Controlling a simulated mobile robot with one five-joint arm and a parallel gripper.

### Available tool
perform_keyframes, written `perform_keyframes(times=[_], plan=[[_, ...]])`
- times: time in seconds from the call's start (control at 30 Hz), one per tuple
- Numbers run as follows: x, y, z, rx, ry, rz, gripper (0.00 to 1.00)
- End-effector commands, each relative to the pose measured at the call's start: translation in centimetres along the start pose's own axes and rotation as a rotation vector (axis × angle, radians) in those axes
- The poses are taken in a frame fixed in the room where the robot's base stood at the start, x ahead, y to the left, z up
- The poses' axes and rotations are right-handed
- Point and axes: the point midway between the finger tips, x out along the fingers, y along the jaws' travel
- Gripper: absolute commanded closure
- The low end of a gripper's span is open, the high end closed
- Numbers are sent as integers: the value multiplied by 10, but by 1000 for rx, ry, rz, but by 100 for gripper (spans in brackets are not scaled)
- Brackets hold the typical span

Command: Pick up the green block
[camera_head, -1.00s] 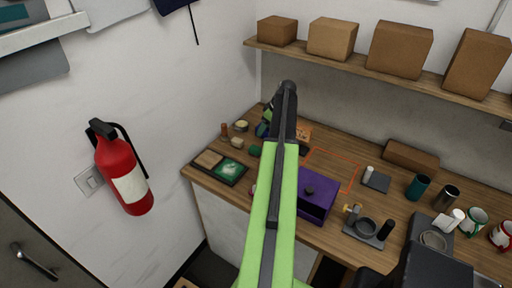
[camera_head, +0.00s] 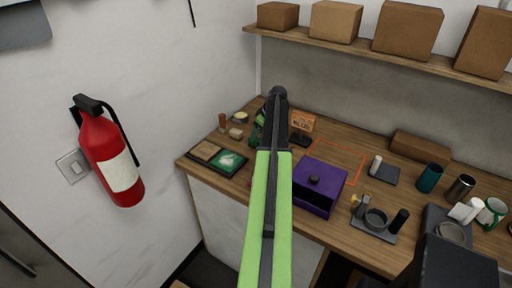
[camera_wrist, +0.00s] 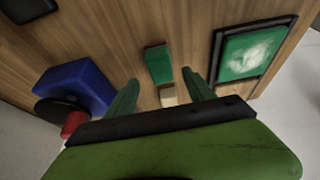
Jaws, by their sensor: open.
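The green block (camera_wrist: 158,64) lies on the wooden counter in the wrist view, just beyond my fingertips and roughly in line with the gap between them. My gripper (camera_wrist: 160,77) is open, with one dark green finger on each side of the gap and nothing held. A small beige block (camera_wrist: 168,96) shows between the fingers, nearer my palm. In the head view my gripper (camera_head: 257,130) is over the counter's left part, mostly behind my arm. I cannot make out the green block in that view.
A dark tray with a green-and-white panel (camera_wrist: 214,62) is right of the green block. A blue object (camera_wrist: 78,84) is left of my fingers. In the head view, a purple box (camera_head: 325,182) stands right of my arm; the wall with a fire extinguisher (camera_head: 110,155) is left.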

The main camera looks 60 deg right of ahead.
Motion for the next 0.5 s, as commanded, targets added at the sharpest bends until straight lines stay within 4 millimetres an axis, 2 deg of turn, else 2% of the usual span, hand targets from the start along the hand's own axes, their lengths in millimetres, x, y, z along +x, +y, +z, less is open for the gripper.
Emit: perform_keyframes(times=[0.13,0.37,0.5], plan=[[12,-1,3,0,0,0,38],[51,-2,7,-1,0,-1,38],[52,-2,4,-1,0,-1,38]])
